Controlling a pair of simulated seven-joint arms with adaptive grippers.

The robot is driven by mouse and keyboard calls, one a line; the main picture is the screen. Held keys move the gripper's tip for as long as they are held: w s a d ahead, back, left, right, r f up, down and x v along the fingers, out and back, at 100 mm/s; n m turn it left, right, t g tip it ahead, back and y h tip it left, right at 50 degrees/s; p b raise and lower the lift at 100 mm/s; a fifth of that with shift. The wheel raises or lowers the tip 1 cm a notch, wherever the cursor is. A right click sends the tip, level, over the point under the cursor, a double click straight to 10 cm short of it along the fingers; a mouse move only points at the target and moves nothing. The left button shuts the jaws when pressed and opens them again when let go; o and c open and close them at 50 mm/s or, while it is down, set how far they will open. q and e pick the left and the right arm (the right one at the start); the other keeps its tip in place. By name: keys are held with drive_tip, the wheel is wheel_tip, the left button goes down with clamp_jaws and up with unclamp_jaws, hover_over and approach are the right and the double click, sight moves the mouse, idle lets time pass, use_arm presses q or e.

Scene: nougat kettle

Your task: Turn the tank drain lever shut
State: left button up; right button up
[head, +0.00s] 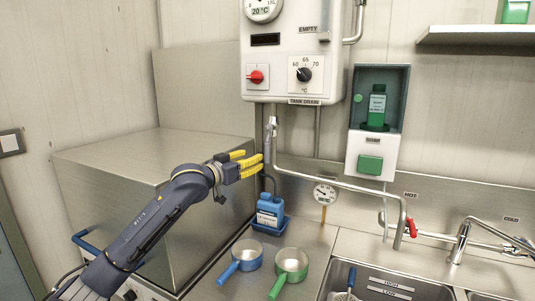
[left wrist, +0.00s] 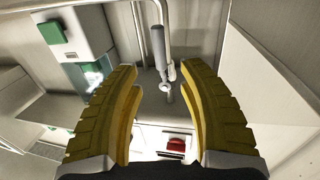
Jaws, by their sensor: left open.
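The tank drain lever (head: 267,148) is a grey handle on the pipe below the wall tank, near the label TANK DRAIN (head: 305,102). It hangs roughly straight down, along the pipe. My left gripper (head: 250,160), with yellow fingers, is open just left of the lever's lower part. In the left wrist view the grey lever handle (left wrist: 158,48) shows in the gap between the spread fingertips of my left gripper (left wrist: 160,73), with its bright pivot (left wrist: 164,86) below it. No finger is seen closed on it. My right gripper is not in view.
The white wall tank (head: 280,50) carries a red switch (head: 257,77) and a black dial (head: 304,75). A large steel box (head: 150,190) is at the left. A bent pipe (head: 340,185) runs right towards the sink.

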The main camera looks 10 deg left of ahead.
sight(267, 162)
use_arm(q)
drive_tip(key=x, duration=0.9)
drive_tip(key=shift+w+d, duration=0.1)
drive_tip(key=shift+w, duration=0.1)
clamp_jaws()
idle(0.4)
